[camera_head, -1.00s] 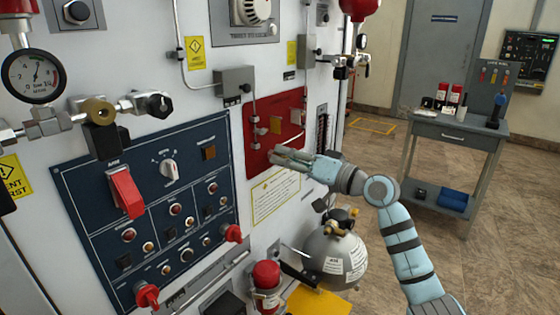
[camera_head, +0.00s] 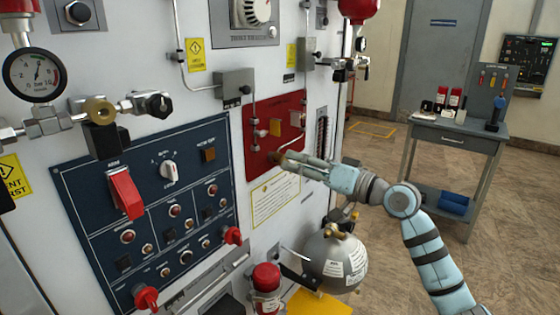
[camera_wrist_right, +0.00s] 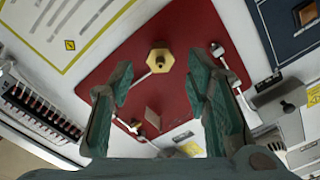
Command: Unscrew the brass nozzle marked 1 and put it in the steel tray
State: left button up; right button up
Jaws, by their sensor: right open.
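A brass hexagonal fitting (camera_wrist_right: 160,60) sits on the red panel (camera_wrist_right: 196,28) in the right wrist view. I cannot read a number on it. My right gripper (camera_wrist_right: 160,80) is open, and the fitting shows between and just beyond its fingertips, apart from both. In the head view, my right gripper (camera_head: 288,160) is at the lower edge of the red panel (camera_head: 258,160), with a small brown-gold part (camera_head: 279,156) at its tips. A smaller brass fitting (camera_wrist_right: 137,127) shows lower on the panel in the wrist view. I cannot make out a steel tray. My left gripper is not in view.
A blue switch panel (camera_head: 75,190) with red knobs is left of the red panel. Below stand a grey tank (camera_head: 335,262) and a red cylinder (camera_head: 266,277). A grey table (camera_head: 452,139) with bottles stands at the back right. Open floor lies before it.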

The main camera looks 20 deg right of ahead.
jog(key=m+p, duration=0.1)
jog(key=p, duration=0.1)
jog(key=m+p, duration=0.1)
jog(key=p, duration=0.1)
jog(key=shift+r+m, duration=0.3)
jog(key=shift+f+m, duration=0.3)
jog(key=shift+m, duration=0.1)
jog(key=m+p, duration=0.1)
jog(key=p, duration=0.1)
jog(key=m+p, duration=0.1)
jog(key=p, duration=0.1)
jog(key=shift+r+m, duration=0.3)
jog(key=shift+m, duration=0.1)
jog(key=shift+f+m, duration=0.3)
jog(key=shift+m, duration=0.1)
